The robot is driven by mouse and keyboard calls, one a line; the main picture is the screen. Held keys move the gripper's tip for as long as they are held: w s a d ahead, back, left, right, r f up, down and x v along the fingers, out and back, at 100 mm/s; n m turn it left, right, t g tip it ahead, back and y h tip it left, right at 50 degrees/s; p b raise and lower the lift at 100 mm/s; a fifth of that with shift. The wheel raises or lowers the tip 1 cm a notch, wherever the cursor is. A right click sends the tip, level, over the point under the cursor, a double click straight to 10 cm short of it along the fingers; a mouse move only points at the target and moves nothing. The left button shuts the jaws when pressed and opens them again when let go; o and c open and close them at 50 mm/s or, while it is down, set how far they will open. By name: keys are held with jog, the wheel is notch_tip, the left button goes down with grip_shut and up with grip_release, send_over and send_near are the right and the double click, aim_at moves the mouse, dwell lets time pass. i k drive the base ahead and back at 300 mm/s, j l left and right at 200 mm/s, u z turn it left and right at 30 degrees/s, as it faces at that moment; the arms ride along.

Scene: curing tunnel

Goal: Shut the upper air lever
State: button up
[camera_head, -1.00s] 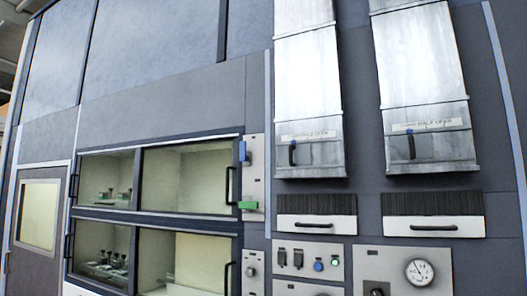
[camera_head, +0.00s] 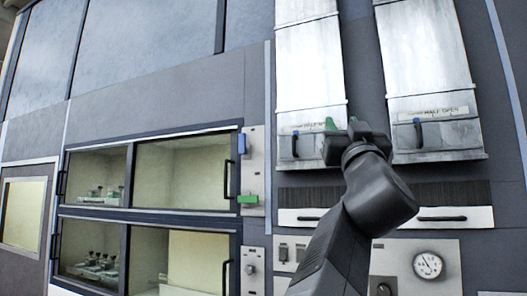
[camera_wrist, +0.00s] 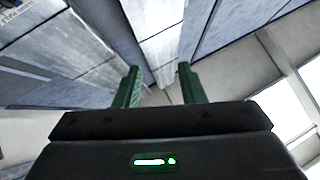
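Two metal ducts run down the wall, each with a dark lever with a blue top on its lower plate. The left lever (camera_head: 295,146) and the right lever (camera_head: 418,133) both hang roughly upright. The label above the right one seems to read "half open"; I cannot read which lever is the upper air one. My gripper (camera_head: 342,124) is raised in front of the left duct's right edge, to the right of the left lever. In the wrist view its green fingers (camera_wrist: 158,80) stand apart with nothing between them. Neither lever clearly shows in the wrist view.
Drawers with black handles (camera_head: 441,218) and a gauge panel (camera_head: 428,265) sit below the ducts. To the left are glazed cabinets (camera_head: 182,175) and a narrow panel with a blue part and a green block (camera_head: 247,199). My arm hides part of the lower panels.

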aim_at(242, 149)
jog(key=i+j+z, duration=0.2)
jog(key=i+j, duration=0.2)
jog(key=j, duration=0.25)
jog(key=i+j+z, duration=0.2)
jog(key=i+j, duration=0.15)
jog(key=j, duration=0.3)
jog(key=i+j+z, duration=0.15)
jog(key=j, duration=0.25)
jog(key=i+j+z, duration=0.1)
jog(key=j, duration=0.25)
jog(key=i, duration=0.05)
